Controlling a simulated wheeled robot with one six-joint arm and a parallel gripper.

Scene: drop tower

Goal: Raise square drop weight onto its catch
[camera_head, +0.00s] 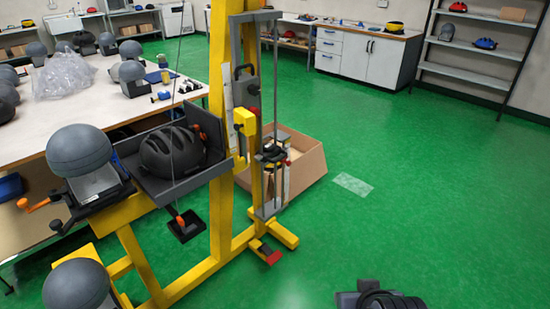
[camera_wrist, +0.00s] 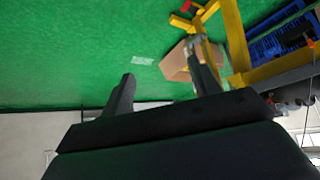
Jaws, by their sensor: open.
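The yellow drop tower (camera_head: 222,130) stands left of centre in the head view, with two vertical guide rails on its right side. A grey block with a black handle (camera_head: 246,86) sits high beside the rails. A dark carriage (camera_head: 270,154) sits lower between the rails. I cannot tell which of these is the square drop weight, and the catch is not clear. My gripper (camera_wrist: 160,63) is open and empty in the wrist view, well away from the tower. The tower's yellow frame (camera_wrist: 236,38) shows there at the upper right, tilted.
A black helmet (camera_head: 172,150) lies in a dark tray on the tower's left. A cardboard box (camera_head: 306,160) stands behind the rails. A dark square loop (camera_head: 187,226) hangs from a cable. A cluttered workbench (camera_head: 110,110) is at left.

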